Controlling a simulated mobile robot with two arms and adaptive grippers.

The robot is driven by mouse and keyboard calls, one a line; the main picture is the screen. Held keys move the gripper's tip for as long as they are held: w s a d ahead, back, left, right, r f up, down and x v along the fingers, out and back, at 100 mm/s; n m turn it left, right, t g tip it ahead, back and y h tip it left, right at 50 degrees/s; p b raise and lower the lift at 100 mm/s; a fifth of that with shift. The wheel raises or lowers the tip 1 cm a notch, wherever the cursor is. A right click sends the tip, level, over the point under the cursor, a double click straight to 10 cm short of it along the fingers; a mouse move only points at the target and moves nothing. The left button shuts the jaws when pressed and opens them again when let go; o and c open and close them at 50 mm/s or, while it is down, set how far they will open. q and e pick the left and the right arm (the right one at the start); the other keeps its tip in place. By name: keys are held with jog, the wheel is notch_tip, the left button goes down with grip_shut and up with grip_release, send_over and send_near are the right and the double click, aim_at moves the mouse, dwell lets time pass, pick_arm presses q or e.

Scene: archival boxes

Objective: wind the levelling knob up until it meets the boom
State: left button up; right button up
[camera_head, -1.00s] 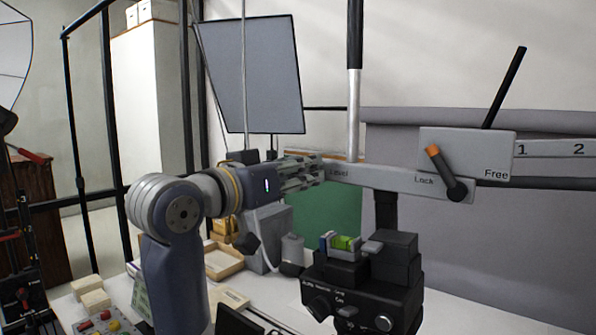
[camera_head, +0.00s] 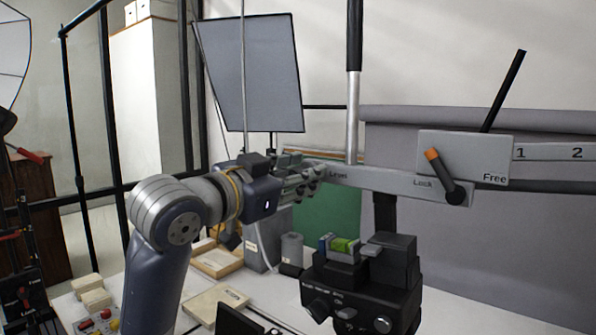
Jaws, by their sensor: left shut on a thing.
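The grey boom (camera_head: 390,181) runs across the right half of the head view, with "Level" at its left end and "Lock" further right. My left gripper (camera_head: 308,180) is at the "Level" end, its fingers shut. The levelling knob is hidden by the fingers, so I cannot see its gap to the boom. A lever with an orange tip (camera_head: 440,168) sits on the boom by "Lock", on a grey plate (camera_head: 480,152) marked "Free". Below the boom, a black camera (camera_head: 362,295) carries a green spirit level (camera_head: 343,246). My right gripper is out of view.
A silver post (camera_head: 353,115) rises behind the boom. A white table (camera_head: 455,305) holds a wooden tray (camera_head: 216,262), a flat wooden box (camera_head: 214,305) and a grey box (camera_head: 262,240). A dark panel (camera_head: 248,75) stands behind my arm.

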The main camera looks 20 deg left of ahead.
pick_arm(q)
jog(key=shift+m, duration=0.6)
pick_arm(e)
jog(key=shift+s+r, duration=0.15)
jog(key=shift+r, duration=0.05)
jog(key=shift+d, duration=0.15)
pick_arm(q)
jog(key=o, duration=1.1)
jog(key=shift+c, duration=0.2)
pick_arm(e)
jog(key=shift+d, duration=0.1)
pick_arm(q)
jog(key=v, duration=1.2)
